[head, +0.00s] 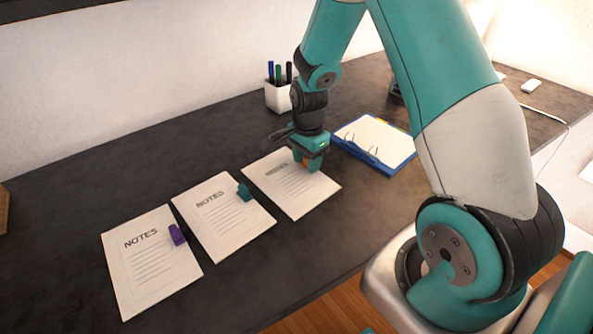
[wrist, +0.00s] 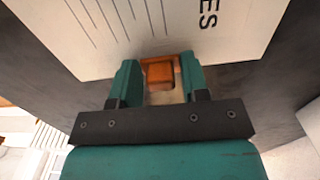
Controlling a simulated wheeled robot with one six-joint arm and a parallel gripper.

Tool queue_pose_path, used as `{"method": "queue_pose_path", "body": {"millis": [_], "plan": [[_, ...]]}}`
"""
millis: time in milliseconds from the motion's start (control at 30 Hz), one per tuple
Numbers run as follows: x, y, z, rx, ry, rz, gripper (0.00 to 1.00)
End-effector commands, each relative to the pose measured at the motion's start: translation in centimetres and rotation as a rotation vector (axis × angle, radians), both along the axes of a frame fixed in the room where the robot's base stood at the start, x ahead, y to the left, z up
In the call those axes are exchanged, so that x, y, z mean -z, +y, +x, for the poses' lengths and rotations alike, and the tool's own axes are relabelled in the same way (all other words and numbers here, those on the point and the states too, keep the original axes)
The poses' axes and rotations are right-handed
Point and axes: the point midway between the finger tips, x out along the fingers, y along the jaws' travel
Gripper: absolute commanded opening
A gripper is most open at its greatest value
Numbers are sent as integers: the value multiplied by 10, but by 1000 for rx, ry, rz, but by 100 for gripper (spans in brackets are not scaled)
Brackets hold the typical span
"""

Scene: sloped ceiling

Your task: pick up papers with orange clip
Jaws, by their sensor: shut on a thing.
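The papers with the orange clip (head: 285,190) lie on the dark desk, the rightmost of three NOTES stacks; they fill the top of the wrist view (wrist: 150,35). The orange clip (wrist: 159,72) sits at the papers' edge, between the two teal fingers. My gripper (head: 311,164) points down over that edge and is shut on the orange clip; it also shows in the wrist view (wrist: 160,82). In the head view the fingers hide most of the clip. The papers look flat on the desk.
Papers with a teal clip (head: 220,220) and papers with a purple clip (head: 150,265) lie to the left. A blue ring binder (head: 377,160) lies close on the right. A white pen cup (head: 278,98) stands behind. The desk (head: 60,230) is bare at the left.

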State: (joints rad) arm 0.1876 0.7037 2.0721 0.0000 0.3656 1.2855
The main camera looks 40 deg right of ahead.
Motion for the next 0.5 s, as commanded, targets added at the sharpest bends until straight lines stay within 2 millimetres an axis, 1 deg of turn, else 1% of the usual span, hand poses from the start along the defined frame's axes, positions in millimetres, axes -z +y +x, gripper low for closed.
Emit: {"method": "queue_pose_path", "body": {"millis": [167, 267, 367, 467, 500], "plan": [[-6, 0, 1, 0, -2, 0, 16], [-17, 0, 1, 0, -4, -1, 16], [-36, 0, 1, 0, -6, -1, 16], [-65, 0, 1, 0, -9, -2, 16], [-78, 0, 2, 0, -9, -2, 16]]}}
